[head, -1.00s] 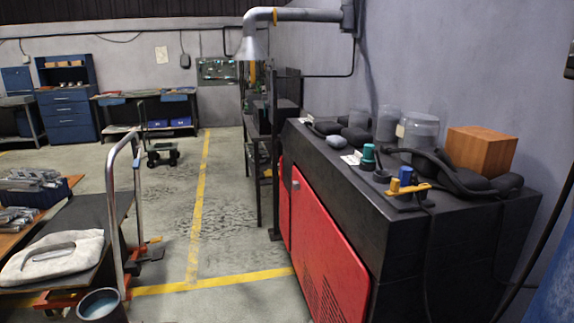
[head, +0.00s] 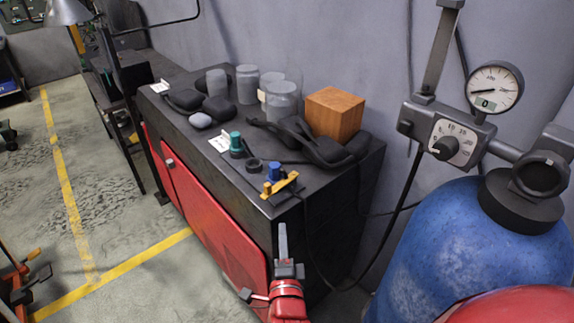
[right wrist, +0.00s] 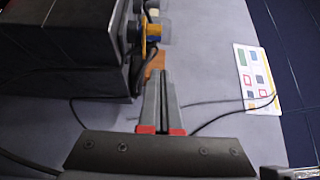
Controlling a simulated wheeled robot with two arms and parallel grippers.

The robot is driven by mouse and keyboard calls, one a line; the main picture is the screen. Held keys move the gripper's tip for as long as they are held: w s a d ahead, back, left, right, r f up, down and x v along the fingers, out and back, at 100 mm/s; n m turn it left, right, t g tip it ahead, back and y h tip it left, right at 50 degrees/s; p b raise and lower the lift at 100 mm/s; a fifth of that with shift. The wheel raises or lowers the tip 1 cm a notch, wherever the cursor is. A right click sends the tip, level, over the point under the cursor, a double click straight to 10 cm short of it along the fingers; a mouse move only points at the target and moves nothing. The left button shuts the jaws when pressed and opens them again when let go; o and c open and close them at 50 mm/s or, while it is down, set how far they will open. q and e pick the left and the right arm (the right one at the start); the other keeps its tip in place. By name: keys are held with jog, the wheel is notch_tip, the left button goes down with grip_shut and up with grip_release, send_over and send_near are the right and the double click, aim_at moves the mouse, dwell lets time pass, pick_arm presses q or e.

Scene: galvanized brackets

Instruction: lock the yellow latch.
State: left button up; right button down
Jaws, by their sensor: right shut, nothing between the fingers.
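The yellow latch (head: 282,184) is a short yellow bar on the front corner of the dark cabinet top, beside a blue knob (head: 274,172). The latch also shows in the right wrist view (right wrist: 152,31), near the cabinet edge and beyond the fingers. My right gripper (head: 282,228) is in front of the cabinet, below the latch and apart from it. Its fingers are together and empty, as the right wrist view also shows (right wrist: 161,78). The way the latch engages is too small to make out. My left gripper is not in view.
A teal knob (head: 236,143), black hoses, glass jars (head: 281,101) and a wooden block (head: 334,113) stand on the cabinet top (head: 185,125). A blue gas cylinder (head: 455,250) with a gauge (head: 495,88) stands at the right. A dark cable hangs between cabinet and cylinder.

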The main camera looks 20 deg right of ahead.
jog(key=shift+m+g, duration=0.3)
jog(key=shift+w+a+f+b+x, duration=0.1)
jog(key=shift+a+b+x, duration=0.5)
jog(key=shift+x, duration=1.55)
jog(key=shift+w+a+f+b+x, duration=0.15)
jog(key=shift+b+x, duration=0.95)
jog(key=shift+x, duration=1)
jog(key=shift+w+a+f+b+x, duration=0.1)
jog(key=shift+a+b+x, duration=0.2)
jog(key=shift+b+x, duration=1.2)
jog(key=shift+w+d+p, duration=0.2)
jog(key=shift+w+p, duration=0.35)
jog(key=shift+p, duration=0.05)
